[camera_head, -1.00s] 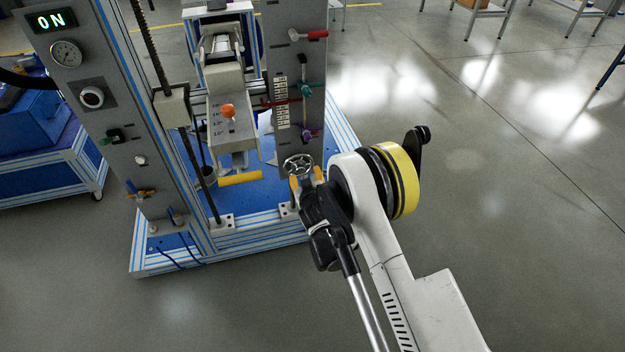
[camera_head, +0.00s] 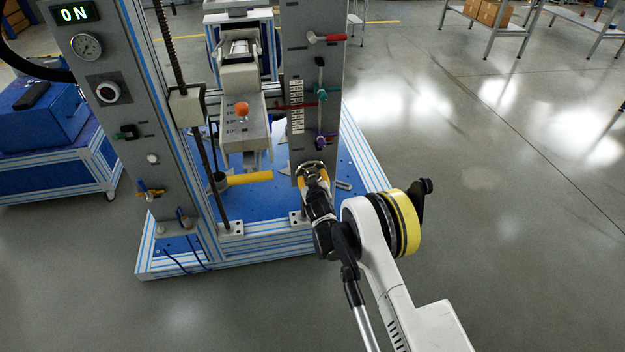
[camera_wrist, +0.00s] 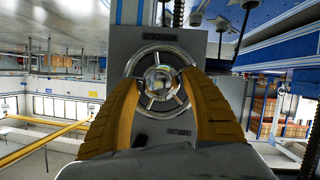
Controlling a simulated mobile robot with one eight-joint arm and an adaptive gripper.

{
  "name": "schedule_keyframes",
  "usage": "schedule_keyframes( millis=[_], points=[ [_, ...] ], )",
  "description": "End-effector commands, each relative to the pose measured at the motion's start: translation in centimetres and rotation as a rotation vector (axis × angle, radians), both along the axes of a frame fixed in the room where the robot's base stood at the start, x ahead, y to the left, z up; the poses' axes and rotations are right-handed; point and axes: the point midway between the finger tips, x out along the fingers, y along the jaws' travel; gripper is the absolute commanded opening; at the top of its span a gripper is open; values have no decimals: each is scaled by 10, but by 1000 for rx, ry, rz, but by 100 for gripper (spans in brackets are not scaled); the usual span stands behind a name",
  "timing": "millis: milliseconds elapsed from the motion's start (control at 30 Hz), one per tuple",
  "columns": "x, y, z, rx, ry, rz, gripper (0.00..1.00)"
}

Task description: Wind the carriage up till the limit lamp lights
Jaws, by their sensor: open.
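A small spoked metal handwheel (camera_wrist: 160,84) is on the grey right column (camera_head: 311,60); in the head view only its top rim (camera_head: 311,166) shows above my gripper (camera_head: 314,176). In the wrist view my gripper (camera_wrist: 161,82) has its yellow fingers apart, one on each side of the wheel. I cannot tell whether they touch the rim. A pale block (camera_head: 187,106) sits on the dark vertical screw, and a grey arm with an orange knob (camera_head: 241,109) stands to its right. I cannot tell which part is the carriage, or which small fitting is the limit lamp.
A green "ON" display (camera_head: 75,14) and a gauge (camera_head: 87,46) are on the left column. The right column carries a red lever (camera_head: 327,38), a scale (camera_head: 296,108) and a purple knob (camera_head: 321,142). A yellow-handled tool (camera_head: 248,178) lies on the blue base.

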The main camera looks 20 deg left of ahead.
Motion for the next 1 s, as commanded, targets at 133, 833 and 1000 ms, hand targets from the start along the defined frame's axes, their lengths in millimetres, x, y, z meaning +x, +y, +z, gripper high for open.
schedule_keyframes(
  millis=[133,833,1000],
  points=[
    [0,0,1,0,0,0,55],
    [1,-1,1,90,54,-2,1],
    [1,-2,1,195,118,-2,1]
  ],
)
